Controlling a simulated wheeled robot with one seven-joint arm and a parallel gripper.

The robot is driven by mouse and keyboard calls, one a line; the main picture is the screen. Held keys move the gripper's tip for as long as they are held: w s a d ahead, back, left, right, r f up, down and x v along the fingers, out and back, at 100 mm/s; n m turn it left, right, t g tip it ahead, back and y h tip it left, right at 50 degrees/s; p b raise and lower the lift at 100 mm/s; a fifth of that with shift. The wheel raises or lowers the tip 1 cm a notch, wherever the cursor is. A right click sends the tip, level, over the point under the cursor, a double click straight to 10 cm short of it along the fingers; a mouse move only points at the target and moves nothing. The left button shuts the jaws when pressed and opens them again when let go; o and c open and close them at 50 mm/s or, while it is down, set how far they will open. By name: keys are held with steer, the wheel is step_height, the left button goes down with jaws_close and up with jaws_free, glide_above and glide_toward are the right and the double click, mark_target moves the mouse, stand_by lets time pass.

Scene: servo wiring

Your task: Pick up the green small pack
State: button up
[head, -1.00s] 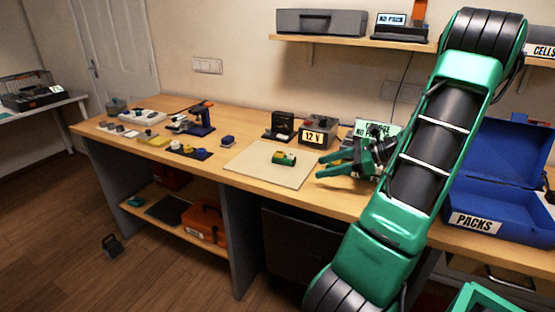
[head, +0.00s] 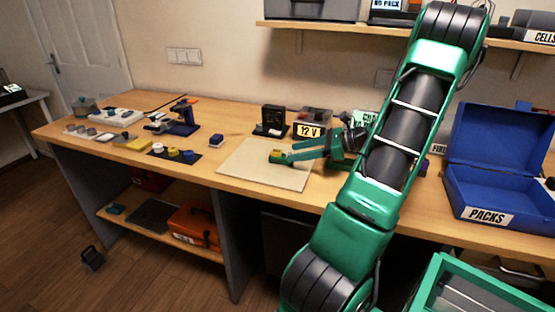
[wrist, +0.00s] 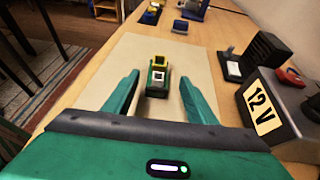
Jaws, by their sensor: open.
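The green small pack (wrist: 158,79) lies on the pale mat (wrist: 190,57), with a yellow part at its far end and a small white square on top. In the head view the pack (head: 277,156) is partly hidden by my gripper's fingers. My gripper (wrist: 158,88) is open, one finger on each side of the pack's near end. Neither finger appears to touch it; the gap on each side is visible. In the head view my gripper (head: 285,157) reaches in from the right, low over the mat.
A 12 V unit (head: 308,125) and a black device (head: 272,120) stand behind the mat. A blue PACKS box (head: 490,200) stands open at the right. A dark mat (head: 187,165) with small parts and a blue block (head: 216,140) lie left of the pale mat.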

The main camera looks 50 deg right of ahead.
mark_target(281, 156)
steer(key=shift+x, duration=3.2)
steer(key=shift+s+a+f, duration=0.1)
steer(key=shift+a, duration=0.05)
steer(key=shift+c, duration=0.7)
steer(key=c, duration=1.1)
